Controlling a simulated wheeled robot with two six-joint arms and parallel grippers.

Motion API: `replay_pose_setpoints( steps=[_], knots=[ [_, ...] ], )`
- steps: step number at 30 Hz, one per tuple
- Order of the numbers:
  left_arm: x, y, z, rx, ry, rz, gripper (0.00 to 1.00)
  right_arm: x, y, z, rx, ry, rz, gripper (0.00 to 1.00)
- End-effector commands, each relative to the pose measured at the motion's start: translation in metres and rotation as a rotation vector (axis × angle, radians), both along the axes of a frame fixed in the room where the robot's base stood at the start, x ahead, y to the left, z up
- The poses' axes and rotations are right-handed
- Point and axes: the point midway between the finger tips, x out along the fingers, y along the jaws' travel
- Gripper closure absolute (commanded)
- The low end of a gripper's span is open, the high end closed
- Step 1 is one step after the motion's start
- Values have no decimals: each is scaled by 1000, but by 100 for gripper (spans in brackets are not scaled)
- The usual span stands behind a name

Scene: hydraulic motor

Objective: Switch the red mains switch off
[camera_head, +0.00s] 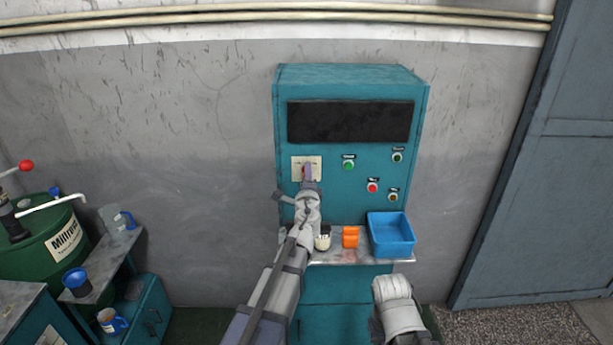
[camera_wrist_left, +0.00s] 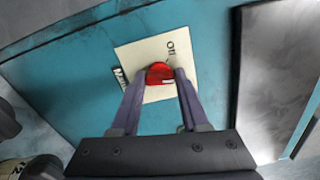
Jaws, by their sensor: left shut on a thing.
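The red mains switch (camera_wrist_left: 159,73) sits on a cream plate (camera_wrist_left: 126,56) on the teal cabinet's front. The plate carries an "Off" label, and another label is partly hidden by a finger. In the head view the plate (camera_head: 314,161) is at the upper left of the panel, and my gripper covers most of the switch. My left gripper (camera_head: 308,172) reaches up to the plate. In the left wrist view its two purple fingers (camera_wrist_left: 160,84) are shut on the red switch, one on each side. My right arm shows at the bottom of the head view; its fingertips are not visible.
The teal cabinet (camera_head: 350,79) has a green button (camera_head: 348,164), a red button (camera_head: 372,187) and other controls right of the plate. Below, a shelf (camera_head: 340,257) holds a blue bin (camera_head: 391,236) and an orange object (camera_head: 350,237). A green barrel (camera_head: 45,235) stands far left.

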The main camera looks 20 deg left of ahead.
Motion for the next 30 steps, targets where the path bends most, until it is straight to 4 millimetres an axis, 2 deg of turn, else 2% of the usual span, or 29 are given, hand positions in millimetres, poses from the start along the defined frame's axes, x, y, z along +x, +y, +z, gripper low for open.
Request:
replay_pose_setpoints(
  steps=[18, 30],
  knots=[
    [-1, 0, 0, -557, -160, 0, 100, 0, 0, 0, 0, 0, 0, 100],
    [-1, 0, -1, -830, -239, 0, 100, 0, 0, 0, 0, 0, 0, 100]
  ],
)
